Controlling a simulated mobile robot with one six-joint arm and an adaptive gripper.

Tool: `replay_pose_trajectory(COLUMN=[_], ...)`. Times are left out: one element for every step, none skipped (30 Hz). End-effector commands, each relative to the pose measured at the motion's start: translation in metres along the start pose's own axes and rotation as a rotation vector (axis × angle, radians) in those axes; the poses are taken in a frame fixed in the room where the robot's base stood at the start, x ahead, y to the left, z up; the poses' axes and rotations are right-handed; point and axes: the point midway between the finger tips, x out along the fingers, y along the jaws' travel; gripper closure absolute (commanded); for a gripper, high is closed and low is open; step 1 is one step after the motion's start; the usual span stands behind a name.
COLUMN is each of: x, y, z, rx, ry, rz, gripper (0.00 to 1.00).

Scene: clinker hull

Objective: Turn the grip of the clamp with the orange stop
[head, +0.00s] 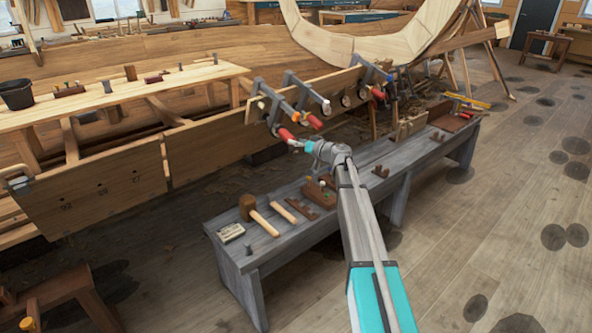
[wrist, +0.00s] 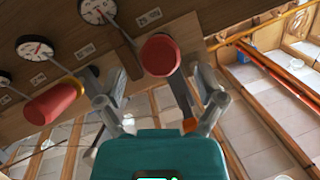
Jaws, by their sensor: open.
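The clamp with the orange stop (head: 314,122) is fixed to the plank edge along the hull, its bar angled out toward me. Its red grip (head: 285,133) hangs below the bar, right by my gripper (head: 298,144). In the wrist view this red grip (wrist: 160,54) faces me nearly end-on, in line with the gap between the fingers of my open gripper (wrist: 160,102). I cannot tell whether the fingers touch it. The orange stop (wrist: 189,125) shows close to the right finger.
A second red grip (wrist: 50,103) with a yellow collar is left in the wrist view. Round dials (wrist: 35,47) sit on the plank. A neighbouring clamp with a pale stop (head: 326,107) is close by. A grey bench (head: 236,260) with a mallet (head: 257,213) stands below my arm.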

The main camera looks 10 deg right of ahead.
Motion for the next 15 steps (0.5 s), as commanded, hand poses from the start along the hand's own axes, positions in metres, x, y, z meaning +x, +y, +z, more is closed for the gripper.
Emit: replay_pose_trajectory(x=[-0.009,-0.014,-0.02,-0.024,-0.028,-0.033,-0.037,-0.042,-0.048,-0.052,-0.056,-0.061,-0.065,-0.07,-0.075], y=[-0.001,-0.001,-0.001,-0.001,-0.001,-0.001,-0.001,-0.001,-0.001,-0.001,-0.001,-0.001,-0.001,-0.001,-0.001], z=[0.0,0.0,0.0,0.0,0.0,0.0,0.0,0.0,0.0,0.0,0.0,0.0,0.0,0.0,0.0], rx=[0.001,0.001,0.001,0.002,0.002,0.002,0.002,0.002,0.002,0.002,0.003,0.003,0.003,0.003,0.003], ry=[0.001,0.001,0.001,0.001,0.001,0.001,0.001,0.001,0.001,0.001,0.001,0.001,0.001,0.001,0.001], rz=[0.001,0.002,0.001,0.001,0.001,0.001,0.001,0.001,0.001,0.001,0.0,0.0,0.0,0.001,0.001], gripper=[0.13,0.13,0.13,0.13,0.13,0.13,0.13,0.13,0.13,0.13,0.13,0.13,0.13,0.13,0.13])
